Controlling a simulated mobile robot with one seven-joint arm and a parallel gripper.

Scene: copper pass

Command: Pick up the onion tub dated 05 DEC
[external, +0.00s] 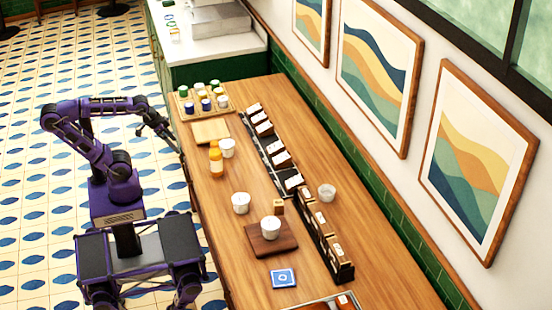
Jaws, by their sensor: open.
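Several white tubs stand on the wooden counter (290,130). One tub (227,148) is beside an orange bottle (216,163), one (240,203) is nearer the middle, and one (270,228) is on a dark wooden board (287,246). Another pale tub or bowl (327,192) is close to the black rack. Labels and dates are too small to read, so I cannot tell which one is the onion tub dated 05 DEC. My gripper (172,143) is open at the counter's left edge, apart from all the tubs.
A tray (228,93) of small, coloured-lid jars stands at the counter's far end, beside a light board (210,131). A long black rack (266,155) with cards runs along the wall side. A blue card (283,278) lies near the front. Tiled floor is open left of the counter.

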